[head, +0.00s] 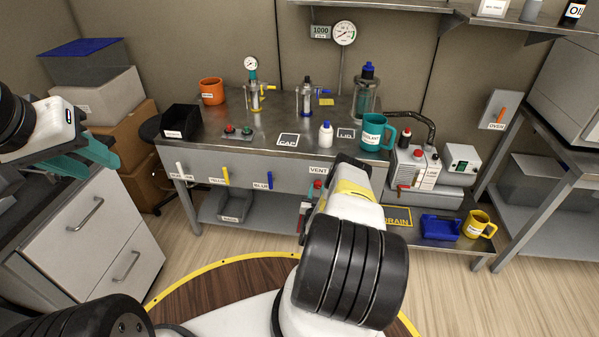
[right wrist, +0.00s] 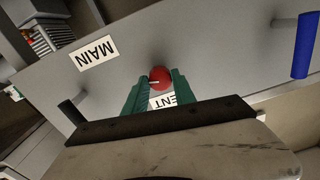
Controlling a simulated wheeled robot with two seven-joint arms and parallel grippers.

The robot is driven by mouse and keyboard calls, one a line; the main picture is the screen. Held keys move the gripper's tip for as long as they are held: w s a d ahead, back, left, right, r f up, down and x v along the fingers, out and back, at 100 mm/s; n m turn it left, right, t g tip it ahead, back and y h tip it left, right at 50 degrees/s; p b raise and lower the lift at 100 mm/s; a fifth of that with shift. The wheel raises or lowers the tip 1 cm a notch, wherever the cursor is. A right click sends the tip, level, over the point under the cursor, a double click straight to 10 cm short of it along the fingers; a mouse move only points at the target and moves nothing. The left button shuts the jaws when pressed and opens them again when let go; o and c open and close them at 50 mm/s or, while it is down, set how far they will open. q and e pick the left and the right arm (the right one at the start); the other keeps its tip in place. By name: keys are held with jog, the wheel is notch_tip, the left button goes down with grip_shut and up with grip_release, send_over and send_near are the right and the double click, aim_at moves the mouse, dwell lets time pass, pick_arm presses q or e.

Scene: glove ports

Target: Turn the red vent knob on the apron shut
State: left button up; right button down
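The red vent knob (right wrist: 160,78) is round, with a pale mark on its face, and sits on the grey apron (right wrist: 215,60). In the right wrist view it lies between the green fingertips of my right gripper (right wrist: 159,82), and I cannot tell whether they press on it. The VENT label (right wrist: 161,100) is partly hidden by a finger. In the head view the knob (head: 318,184) is small beside the VENT label, and my right arm hides most of that gripper. My left gripper (head: 88,152) is open and empty at the far left, with teal fingers apart.
The apron also carries a blue handle (head: 270,180), a yellow handle (head: 226,176) and a white handle (head: 180,169). In the right wrist view a dark handle (right wrist: 72,112) is near the MAIN label (right wrist: 95,53). A drawer cabinet (head: 95,230) stands left. A pump (head: 415,165) stands right.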

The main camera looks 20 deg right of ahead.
jog(key=shift+m, duration=0.4)
jog(key=m, duration=0.6)
jog(key=shift+m, duration=0.4)
jog(key=m, duration=0.3)
jog(key=shift+m, duration=0.3)
jog(key=shift+a+m, duration=0.1)
jog(key=shift+m, duration=1.8)
jog(key=c, duration=1)
grip_release()
jog(key=shift+c, duration=0.2)
